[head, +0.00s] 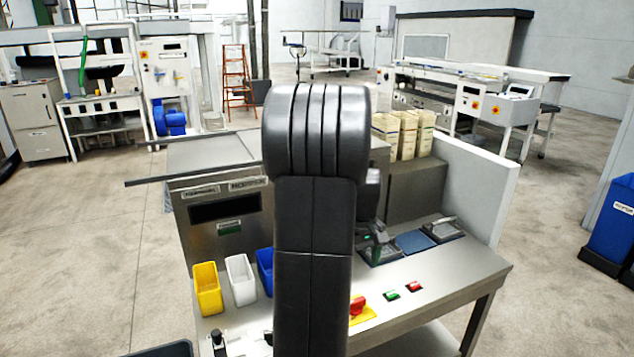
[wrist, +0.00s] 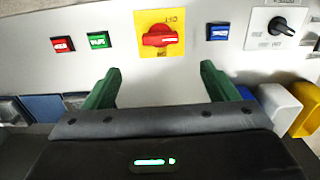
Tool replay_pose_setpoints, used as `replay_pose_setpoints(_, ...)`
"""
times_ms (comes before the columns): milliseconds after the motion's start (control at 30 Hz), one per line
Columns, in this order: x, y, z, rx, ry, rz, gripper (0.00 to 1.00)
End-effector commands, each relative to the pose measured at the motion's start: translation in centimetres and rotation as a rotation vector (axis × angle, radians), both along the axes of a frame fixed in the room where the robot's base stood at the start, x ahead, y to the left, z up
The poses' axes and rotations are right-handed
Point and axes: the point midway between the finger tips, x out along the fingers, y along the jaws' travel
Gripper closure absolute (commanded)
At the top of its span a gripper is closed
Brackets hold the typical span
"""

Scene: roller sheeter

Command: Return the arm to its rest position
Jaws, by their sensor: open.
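My gripper (wrist: 160,74) shows in the wrist view with its two green fingers spread apart and nothing between them. The red rotary switch on its yellow plate (wrist: 159,18) lies beyond the fingertips, and its handle is apart from them as far as I can tell. In the head view my black arm rises up the middle of the picture. A small part of my gripper (head: 376,241) shows just right of the arm, above the metal worktop (head: 451,266); the rest is hidden behind the arm.
Yellow (head: 207,290), white (head: 241,280) and blue (head: 265,270) bins stand left of my arm. Green (head: 391,295) and red (head: 414,287) buttons sit on the worktop's right. Cream cartons (head: 407,135) stand behind. A white side panel (head: 482,185) bounds the right.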

Motion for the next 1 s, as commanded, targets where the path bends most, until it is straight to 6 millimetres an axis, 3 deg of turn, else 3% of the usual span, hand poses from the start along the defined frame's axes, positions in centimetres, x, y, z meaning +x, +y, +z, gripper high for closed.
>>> replay_pose_setpoints(300, -0.1, 0.0, -6.5, 0.002, 0.007, -0.001, 0.20)
replay_pose_setpoints(500, -0.1, 0.0, -9.9, 0.002, 0.006, -0.001, 0.20)
replay_pose_setpoints(700, -0.1, 0.0, -11.6, 0.001, 0.004, -0.002, 0.20)
replay_pose_setpoints(1000, -0.1, 0.0, -11.6, 0.001, 0.003, -0.020, 0.20)
